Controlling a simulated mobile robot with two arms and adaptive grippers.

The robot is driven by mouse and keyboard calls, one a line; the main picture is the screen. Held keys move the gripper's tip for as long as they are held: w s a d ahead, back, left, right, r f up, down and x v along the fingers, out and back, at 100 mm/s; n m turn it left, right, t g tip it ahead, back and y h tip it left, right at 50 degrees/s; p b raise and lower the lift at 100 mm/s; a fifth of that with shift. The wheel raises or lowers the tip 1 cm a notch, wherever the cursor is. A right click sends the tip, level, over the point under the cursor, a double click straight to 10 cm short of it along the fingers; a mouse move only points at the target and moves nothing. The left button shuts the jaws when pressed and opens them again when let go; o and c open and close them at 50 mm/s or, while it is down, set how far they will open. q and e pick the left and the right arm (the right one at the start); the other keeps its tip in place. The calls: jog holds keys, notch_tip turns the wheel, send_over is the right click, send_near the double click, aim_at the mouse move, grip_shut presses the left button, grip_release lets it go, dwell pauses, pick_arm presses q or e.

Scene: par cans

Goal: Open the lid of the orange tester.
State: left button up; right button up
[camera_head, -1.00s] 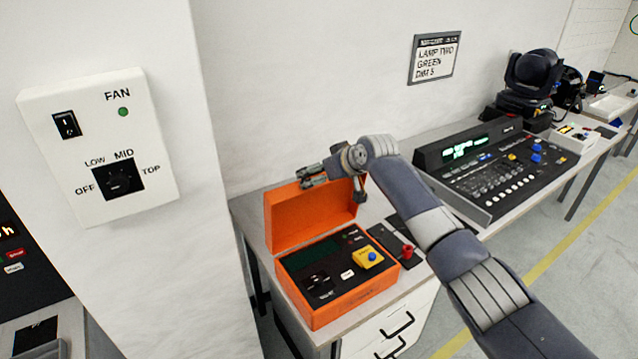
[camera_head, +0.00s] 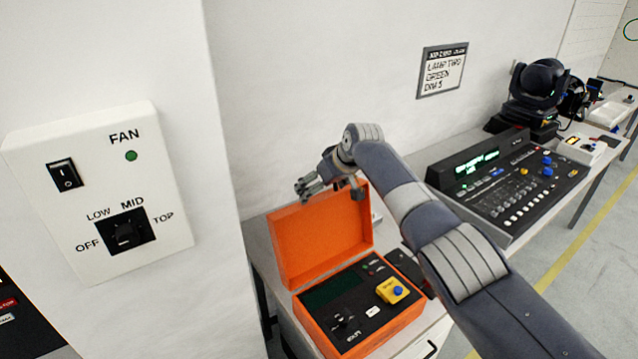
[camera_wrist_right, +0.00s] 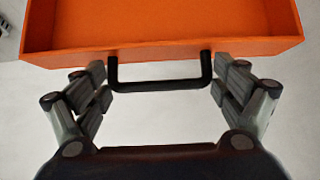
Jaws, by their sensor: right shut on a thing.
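The orange tester (camera_head: 383,341) is a case on the bench, with its orange lid (camera_head: 322,240) standing up at the back, raised clear of the dark control panel. The panel carries a yellow block (camera_head: 392,290) with a blue button. My right gripper (camera_head: 312,187) is at the lid's top edge in the head view. In the wrist view my right gripper (camera_wrist_right: 161,90) has its fingers at both ends of the lid's black handle (camera_wrist_right: 160,86) and is shut on it. The orange lid (camera_wrist_right: 160,42) fills the top of that view. My left gripper is not in view.
A white fan box (camera_head: 98,190) is on the wall at left. A black lighting console (camera_head: 510,190) and a moving-head lamp (camera_head: 538,90) stand on the bench at right. A sign (camera_head: 442,70) hangs on the wall behind. My right arm crosses in front of the bench.

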jog(key=shift+w+d, duration=0.15)
jog(key=shift+w, duration=0.05)
jog(key=o, duration=1.1)
jog(key=shift+o, duration=0.9)
jog(key=shift+s+d, duration=0.1)
jog(key=shift+d, duration=0.15)
jog(key=shift+s+a+r, duration=0.1)
jog(key=shift+a, duration=0.1)
